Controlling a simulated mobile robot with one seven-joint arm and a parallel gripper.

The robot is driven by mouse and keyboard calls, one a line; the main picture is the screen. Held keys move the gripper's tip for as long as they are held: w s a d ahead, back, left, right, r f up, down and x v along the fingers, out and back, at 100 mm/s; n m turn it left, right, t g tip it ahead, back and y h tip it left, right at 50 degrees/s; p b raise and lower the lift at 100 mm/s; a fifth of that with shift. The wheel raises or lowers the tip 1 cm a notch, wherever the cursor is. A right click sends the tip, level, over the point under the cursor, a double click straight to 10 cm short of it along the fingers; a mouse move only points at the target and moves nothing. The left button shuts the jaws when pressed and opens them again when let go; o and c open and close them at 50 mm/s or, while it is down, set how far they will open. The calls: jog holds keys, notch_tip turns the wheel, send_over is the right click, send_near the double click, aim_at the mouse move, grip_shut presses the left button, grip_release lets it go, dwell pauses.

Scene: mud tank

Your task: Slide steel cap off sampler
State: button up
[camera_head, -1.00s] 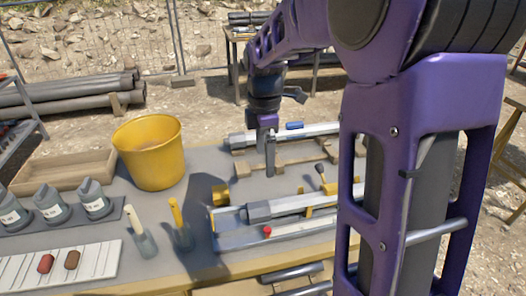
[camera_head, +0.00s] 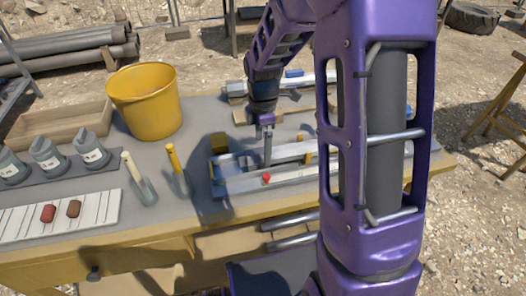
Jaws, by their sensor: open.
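The front sampler (camera_head: 292,155) is a pale tube lying level in a metal cradle (camera_head: 240,187) on the workbench. Its grey steel cap (camera_head: 250,161) is at the left end, partly hidden by my gripper. My gripper (camera_head: 267,160) is open and points down at the cap end. The fingers look edge-on, so I cannot tell whether they straddle or touch the cap. My arm hides the right part of the sampler and cradle. A second tube (camera_head: 237,88) lies behind, with a blue piece (camera_head: 294,73) on it.
A yellow bucket (camera_head: 146,103) and wooden tray (camera_head: 60,135) stand left. Grey bottles (camera_head: 48,155), two upright-handled tools (camera_head: 172,168) and a white rack (camera_head: 60,217) are nearer. A red knob (camera_head: 266,178) is on the cradle's front.

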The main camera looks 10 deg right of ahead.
jog(key=shift+f, duration=1.5)
grip_shut()
